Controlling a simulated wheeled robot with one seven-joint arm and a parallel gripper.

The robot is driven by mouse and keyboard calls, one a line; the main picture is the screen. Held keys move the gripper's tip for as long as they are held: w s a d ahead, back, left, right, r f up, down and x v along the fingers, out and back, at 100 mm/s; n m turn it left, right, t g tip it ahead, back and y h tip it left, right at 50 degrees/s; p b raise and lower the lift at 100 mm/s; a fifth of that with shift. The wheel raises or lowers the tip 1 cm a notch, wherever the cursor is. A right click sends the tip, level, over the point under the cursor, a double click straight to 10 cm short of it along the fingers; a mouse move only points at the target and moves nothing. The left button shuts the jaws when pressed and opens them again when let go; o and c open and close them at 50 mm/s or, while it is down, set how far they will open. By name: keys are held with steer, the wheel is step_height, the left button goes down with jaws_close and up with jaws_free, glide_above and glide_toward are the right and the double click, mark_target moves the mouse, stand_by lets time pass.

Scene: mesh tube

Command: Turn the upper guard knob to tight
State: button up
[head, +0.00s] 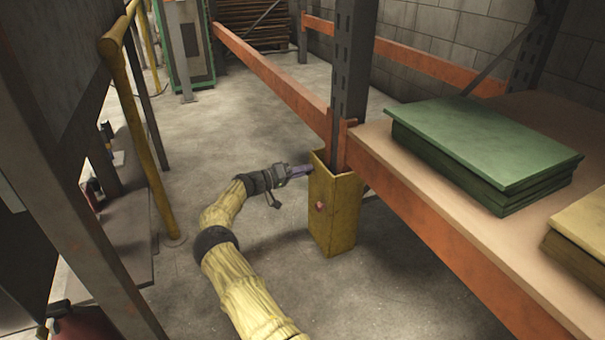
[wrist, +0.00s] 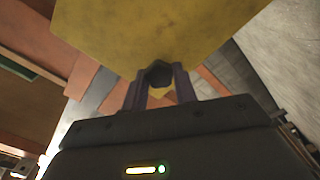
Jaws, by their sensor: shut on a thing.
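The yellow guard (head: 336,215) stands on the floor around the foot of the dark rack upright. My gripper (head: 306,171) reaches its upper left side from the left. In the wrist view my gripper (wrist: 159,82) is shut on a small dark knob (wrist: 158,72), the upper guard knob, with one finger on each side. The yellow guard face (wrist: 150,30) fills the top of that view. In the head view the upper knob is hidden at the fingertips. A reddish lower knob (head: 319,205) shows below, on the guard's face. I cannot tell how far the upper knob is turned.
An orange beam (head: 420,205) and a shelf board (head: 520,250) run to the right of the guard, with green panels (head: 480,145) stacked on top. A yellow railing (head: 145,130) stands at the left. The grey floor between is clear around my arm.

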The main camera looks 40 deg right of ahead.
steer(key=shift+s+a+f+m, duration=0.1)
steer(key=shift+m, duration=3.35)
steer(key=shift+f+m, duration=0.1)
steer(key=shift+m, duration=3.35)
steer(key=o, duration=1)
steer(key=shift+r, duration=0.15)
steer(key=p+v, duration=0.7)
steer(key=v, duration=1)
steer(key=shift+a, duration=0.15)
